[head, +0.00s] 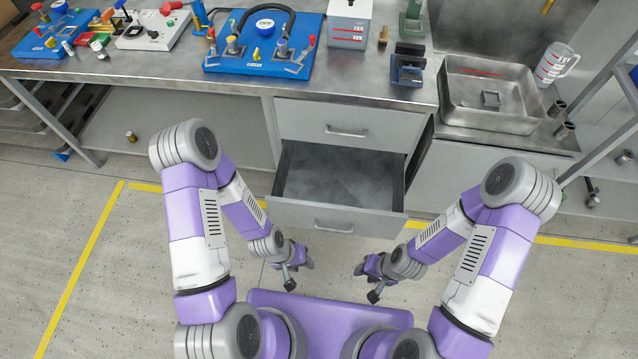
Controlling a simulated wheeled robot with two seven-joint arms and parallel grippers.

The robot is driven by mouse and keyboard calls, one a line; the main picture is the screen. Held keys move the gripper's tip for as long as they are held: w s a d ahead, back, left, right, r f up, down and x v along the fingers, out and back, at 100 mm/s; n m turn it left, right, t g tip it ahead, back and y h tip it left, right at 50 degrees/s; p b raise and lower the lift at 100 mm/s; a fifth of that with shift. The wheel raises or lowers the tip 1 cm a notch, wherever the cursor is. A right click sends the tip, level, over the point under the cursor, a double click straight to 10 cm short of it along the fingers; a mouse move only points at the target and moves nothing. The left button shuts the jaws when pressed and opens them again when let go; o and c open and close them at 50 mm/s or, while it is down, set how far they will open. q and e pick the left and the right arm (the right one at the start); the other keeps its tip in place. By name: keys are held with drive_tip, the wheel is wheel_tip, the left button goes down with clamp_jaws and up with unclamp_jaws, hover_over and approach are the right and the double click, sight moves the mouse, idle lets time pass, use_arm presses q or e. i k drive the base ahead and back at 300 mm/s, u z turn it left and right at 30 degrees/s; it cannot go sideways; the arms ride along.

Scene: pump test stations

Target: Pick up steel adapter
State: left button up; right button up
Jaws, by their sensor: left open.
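I cannot tell for sure which piece is the steel adapter. Two short grey metal cylinders, one at the back (557,108) and one nearer (565,130), stand at the bench's right end beside the metal basin. A small brass-and-dark cylinder (131,137) is below the bench at the left. My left gripper (298,273) is open and empty, in front of the open drawer. My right gripper (367,282) is to its right, also apart from everything, and its fingers look spread and empty.
The lower drawer (340,222) is pulled out and looks empty. The bench (150,72) carries blue pump boards (262,62), a white board (150,40), a grey-and-white container (348,25), a dark-blue block (407,72), the basin (455,110) and a measuring jug (553,65). A rack stands right.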

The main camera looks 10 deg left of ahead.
sight(98, 50)
drive_tip(key=u, duration=0.55)
drive_tip(key=k, duration=1.3)
drive_tip(key=u, duration=1.35)
drive_tip(key=i, duration=2.45)
drive_tip(key=u, duration=0.2)
drive_tip(key=i, duration=2.15)
drive_tip(key=z, duration=0.1)
